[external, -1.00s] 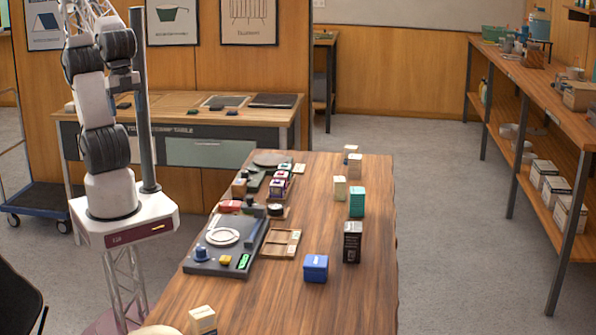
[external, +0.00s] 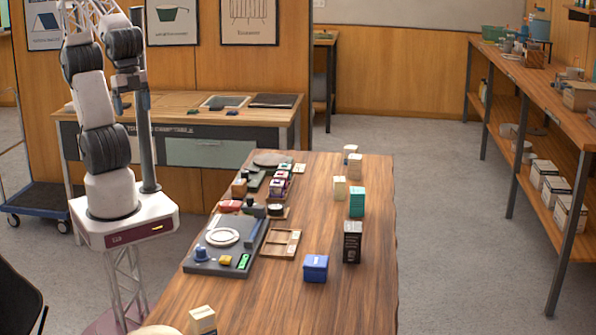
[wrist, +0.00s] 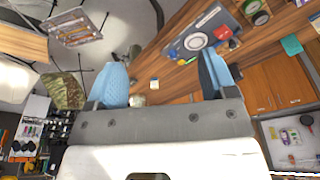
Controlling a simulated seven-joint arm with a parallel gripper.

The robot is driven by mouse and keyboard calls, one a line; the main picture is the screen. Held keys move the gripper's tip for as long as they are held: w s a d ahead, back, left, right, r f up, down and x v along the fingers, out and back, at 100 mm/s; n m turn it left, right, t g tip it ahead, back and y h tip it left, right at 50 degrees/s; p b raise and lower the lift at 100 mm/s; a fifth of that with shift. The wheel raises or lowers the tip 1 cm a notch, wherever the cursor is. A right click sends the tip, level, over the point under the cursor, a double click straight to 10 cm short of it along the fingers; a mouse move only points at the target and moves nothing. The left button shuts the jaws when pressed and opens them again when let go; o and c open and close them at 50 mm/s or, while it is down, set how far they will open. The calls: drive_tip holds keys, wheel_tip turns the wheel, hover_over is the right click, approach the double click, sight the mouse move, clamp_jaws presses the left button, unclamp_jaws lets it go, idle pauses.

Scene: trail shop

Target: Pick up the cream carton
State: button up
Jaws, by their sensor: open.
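Several cream or pale cartons stand on the long wooden table in the external view: one at the near end (external: 203,319), one beside the teal box (external: 340,188), and two further back (external: 355,166) (external: 350,152). I cannot tell which one the task names. My gripper (external: 122,106) hangs at the left above my base, well away from all of them. In the wrist view my gripper (wrist: 163,82) is open, with blue fingers spread and nothing between them. A small cream block (wrist: 154,85) shows beyond the fingers; I cannot tell which carton it is.
A teal box (external: 357,202), a black box (external: 352,242) and a blue box (external: 316,268) stand on the table's right side. A dark tray with a white disc (external: 222,237) and a wooden tray (external: 285,243) lie at the left. The near right tabletop is clear.

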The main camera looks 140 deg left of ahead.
drive_tip(key=w+a+n, duration=0.3)
drive_tip(key=w+a, duration=0.7)
drive_tip(key=w, duration=0.3)
drive_tip(key=n+g, duration=0.3)
drive_tip(key=n, duration=0.4)
hover_over(340, 179)
wheel_tip(340, 179, down, 22)
drive_tip(key=shift+s+r, duration=0.1)
drive_tip(key=shift+r, duration=0.05)
drive_tip(key=shift+a+n, duration=0.1)
drive_tip(key=shift+n, duration=0.2)
drive_tip(key=shift+f, duration=1.4)
